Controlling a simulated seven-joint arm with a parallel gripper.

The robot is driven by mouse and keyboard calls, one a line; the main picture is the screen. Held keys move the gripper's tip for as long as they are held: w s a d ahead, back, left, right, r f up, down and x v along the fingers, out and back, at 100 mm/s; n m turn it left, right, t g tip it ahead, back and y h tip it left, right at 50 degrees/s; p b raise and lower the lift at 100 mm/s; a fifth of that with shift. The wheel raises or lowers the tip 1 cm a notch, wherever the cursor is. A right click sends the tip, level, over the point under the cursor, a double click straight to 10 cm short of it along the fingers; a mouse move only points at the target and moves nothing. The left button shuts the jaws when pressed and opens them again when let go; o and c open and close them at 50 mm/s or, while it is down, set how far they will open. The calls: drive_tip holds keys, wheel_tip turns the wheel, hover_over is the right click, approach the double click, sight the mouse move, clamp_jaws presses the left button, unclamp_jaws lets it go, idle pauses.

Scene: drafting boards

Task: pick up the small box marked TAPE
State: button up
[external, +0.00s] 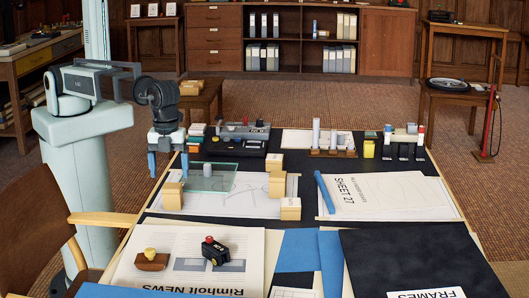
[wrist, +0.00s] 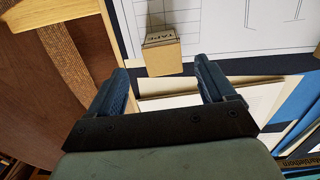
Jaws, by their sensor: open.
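The small tan box marked TAPE (wrist: 163,58) sits on a white drawing sheet in the wrist view, beyond my fingertips and between their lines. It appears to be the tan box (external: 172,196) at the left edge of the sheet in the external view, where its label cannot be read. My gripper (wrist: 161,80) is open with nothing between its fingers. In the external view my gripper (external: 164,157) hangs by the table's left edge, above and behind that box, apart from it.
A clear greenish plate (external: 208,178) stands close to the right of the box. Other tan boxes (external: 290,209) sit on the sheet. A wooden chair (external: 40,225) is at the left. A red-topped dark device (external: 215,251) and a wooden block (external: 151,261) lie in front.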

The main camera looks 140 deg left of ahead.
sight(173, 196)
drive_tip(key=shift+w+f, duration=0.15)
drive_tip(key=shift+f, duration=2)
drive_tip(key=shift+w+f, duration=0.1)
drive_tip(key=shift+f, duration=2)
drive_tip(key=c, duration=1.1)
